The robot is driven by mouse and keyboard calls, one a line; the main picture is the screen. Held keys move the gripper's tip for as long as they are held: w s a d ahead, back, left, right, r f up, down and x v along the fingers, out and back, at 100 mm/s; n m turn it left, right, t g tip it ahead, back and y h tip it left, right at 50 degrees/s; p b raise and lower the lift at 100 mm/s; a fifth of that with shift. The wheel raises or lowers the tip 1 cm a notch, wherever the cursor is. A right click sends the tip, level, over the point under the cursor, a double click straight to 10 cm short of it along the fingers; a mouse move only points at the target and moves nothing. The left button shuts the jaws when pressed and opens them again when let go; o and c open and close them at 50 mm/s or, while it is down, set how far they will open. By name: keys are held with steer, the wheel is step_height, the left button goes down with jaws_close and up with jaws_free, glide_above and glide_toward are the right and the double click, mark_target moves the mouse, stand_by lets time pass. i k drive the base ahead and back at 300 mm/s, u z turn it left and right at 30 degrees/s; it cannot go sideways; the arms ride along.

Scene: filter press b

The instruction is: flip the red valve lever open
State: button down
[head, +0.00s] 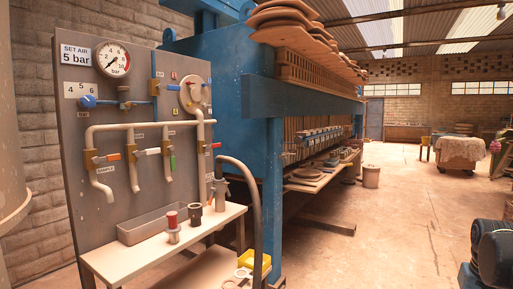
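A grey upright panel (75,150) at the left carries white pipes with several small brass valves. A red-orange lever (112,157) points sideways to the right from the left valve, above a small label. Another small red lever (214,146) points right from the valve on the right-hand pipe. The middle valve has a pale lever (153,151), and a green lever (172,162) hangs down beside it. I cannot tell which red lever the task means.
A pale bench (165,245) juts out below the panel, with a grey tray (160,223), a red-topped fitting (172,228) and dark fittings. A thick hose (254,210) curves down at its right. The blue press (215,75) stands behind. Open floor (390,235) lies to the right.

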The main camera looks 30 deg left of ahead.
mark_target(217, 145)
steer(key=z, duration=0.4)
steer(key=i, duration=1.2)
steer(key=u, duration=2.85)
steer(key=i, duration=1)
steer(key=z, duration=0.05)
